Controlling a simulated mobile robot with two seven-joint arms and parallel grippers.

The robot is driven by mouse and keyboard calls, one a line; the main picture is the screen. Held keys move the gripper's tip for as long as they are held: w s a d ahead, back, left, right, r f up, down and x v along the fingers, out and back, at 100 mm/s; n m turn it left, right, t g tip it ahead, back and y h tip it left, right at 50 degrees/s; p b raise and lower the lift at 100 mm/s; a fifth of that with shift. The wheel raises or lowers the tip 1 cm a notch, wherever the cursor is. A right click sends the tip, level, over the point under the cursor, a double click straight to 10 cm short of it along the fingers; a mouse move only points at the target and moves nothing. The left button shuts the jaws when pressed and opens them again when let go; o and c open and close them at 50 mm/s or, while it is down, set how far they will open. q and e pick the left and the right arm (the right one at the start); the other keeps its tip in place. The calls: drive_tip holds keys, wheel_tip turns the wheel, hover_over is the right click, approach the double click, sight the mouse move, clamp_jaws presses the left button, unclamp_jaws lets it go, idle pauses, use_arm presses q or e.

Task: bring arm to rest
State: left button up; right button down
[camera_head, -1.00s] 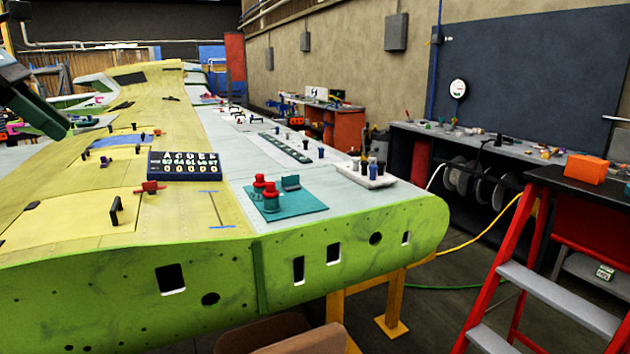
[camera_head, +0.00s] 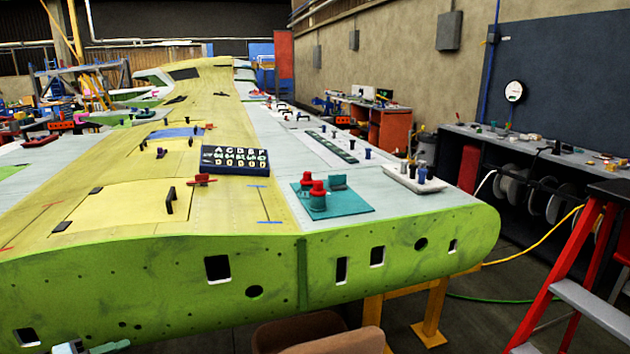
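The long wing (camera_head: 150,255), with a yellow-green skin and a bright green edge, lies across the view. At the bottom left edge a small grey-green piece (camera_head: 85,347) shows in front of the wing's green edge. It looks like part of my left arm or gripper, mostly cut off by the frame, and I cannot make out its fingers. No part of my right arm or gripper shows.
On the wing are a dark lettered block (camera_head: 235,160), a teal mat (camera_head: 345,204) with red-topped pieces, and a white tray (camera_head: 413,181). A red stepladder (camera_head: 563,285) stands at the right. A brown chair-like shape (camera_head: 320,335) is at the bottom. A workbench (camera_head: 530,150) lines the wall.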

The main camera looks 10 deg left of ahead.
use_arm(q)
drive_tip(key=s+d+f+n+g+y, duration=0.1)
drive_tip(key=s+d+f+n+y, duration=0.1)
drive_tip(key=s+d+f+n, duration=0.55)
drive_tip(key=s+d+f+n+y, duration=0.2)
drive_tip(key=s+d+f+n, duration=0.3)
drive_tip(key=f, duration=0.5)
drive_tip(key=s+d+f+n+g, duration=0.1)
drive_tip(key=s+d+f+n, duration=0.1)
drive_tip(key=s+d+n, duration=0.3)
drive_tip(key=s+d+f+n+g, duration=0.2)
drive_tip(key=s+d+n, duration=0.2)
drive_tip(key=d, duration=0.9)
drive_tip(key=shift+s+d+f+n+g, duration=0.3)
drive_tip(key=shift+s+f+n, duration=0.1)
drive_tip(key=shift+s, duration=0.25)
